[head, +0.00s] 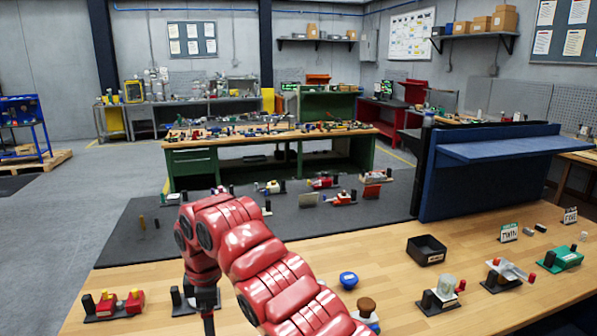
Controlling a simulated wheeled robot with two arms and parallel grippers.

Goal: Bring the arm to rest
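A glossy red arm of mine (265,262) rises from the bottom edge, right of the middle, so I take it for my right arm. It bends over to the left and then points down above the wooden table (375,262). Its dark end (207,312), which seems to be my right gripper, hangs near the bottom edge. Its fingertips cannot be made out, and I cannot tell whether it holds anything. My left gripper is not in view.
A red valve piece (133,302) lies at the table's left. A blue knob (348,280), a brown knob (366,306), a black bin (426,250), a clear-domed valve (446,287) and a green valve (563,258) stand to the right. A blue panel (490,165) rises behind.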

